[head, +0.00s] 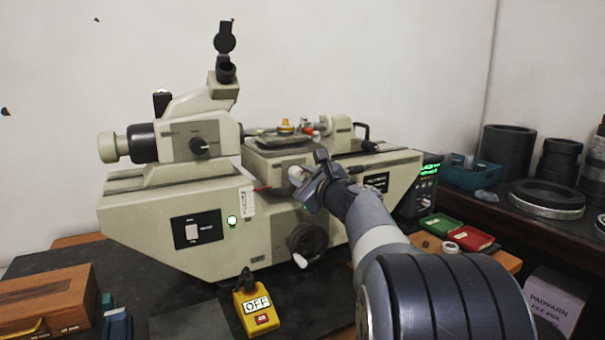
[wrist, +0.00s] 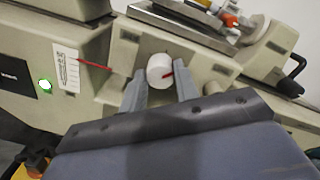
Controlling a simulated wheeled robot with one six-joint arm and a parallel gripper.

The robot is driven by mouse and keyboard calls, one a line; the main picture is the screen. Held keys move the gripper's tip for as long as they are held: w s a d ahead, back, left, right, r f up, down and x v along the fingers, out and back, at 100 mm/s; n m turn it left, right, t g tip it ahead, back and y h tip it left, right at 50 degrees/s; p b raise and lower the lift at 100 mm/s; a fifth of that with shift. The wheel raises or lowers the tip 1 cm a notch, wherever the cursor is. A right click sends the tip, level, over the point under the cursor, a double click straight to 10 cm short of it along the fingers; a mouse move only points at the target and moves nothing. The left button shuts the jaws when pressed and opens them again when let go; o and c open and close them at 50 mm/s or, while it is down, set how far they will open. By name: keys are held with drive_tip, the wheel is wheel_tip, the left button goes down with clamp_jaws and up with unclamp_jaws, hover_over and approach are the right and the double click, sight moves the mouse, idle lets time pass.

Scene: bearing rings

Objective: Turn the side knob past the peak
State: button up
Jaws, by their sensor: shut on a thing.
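The side knob (wrist: 160,71) is a white round knob with a red mark on its face, on the front of the beige measuring machine (head: 190,240). In the wrist view it sits between the two fingertips of my gripper (wrist: 161,82), which is shut on it. In the head view my gripper (head: 309,184) is at the machine's front below the stage, and the knob (head: 296,173) is partly hidden by it. A red pointer (wrist: 93,65) reaches from a white scale plate (wrist: 68,69) toward the knob. The peak itself cannot be made out.
A black handwheel (head: 306,241) is below my gripper. A yellow box marked OFF (head: 252,308) stands on the bench in front. A display box (head: 428,185) with green digits and red and green cases (head: 468,238) are at the right. Dark rings (head: 548,195) lie on the right bench.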

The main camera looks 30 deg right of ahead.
drive_tip(key=m+p, duration=0.2)
drive_tip(key=m, duration=0.3)
drive_tip(key=shift+r+m, duration=0.15)
drive_tip(key=shift+m, duration=0.15)
drive_tip(key=shift+d+m+p, duration=0.1)
drive_tip(key=shift+m+p, duration=1.15)
drive_tip(key=shift+m, duration=1.05)
drive_tip(key=o, duration=1)
drive_tip(key=shift+c, duration=0.2)
drive_tip(key=s, duration=1)
drive_tip(key=shift+s+d+f, duration=0.25)
drive_tip(key=shift+s+d, duration=0.1)
drive_tip(key=shift+s, duration=0.05)
drive_tip(key=w, duration=1)
drive_tip(key=shift+w+a+r, duration=0.1)
drive_tip(key=shift+w+a, duration=0.25)
drive_tip(key=shift+w, duration=0.05)
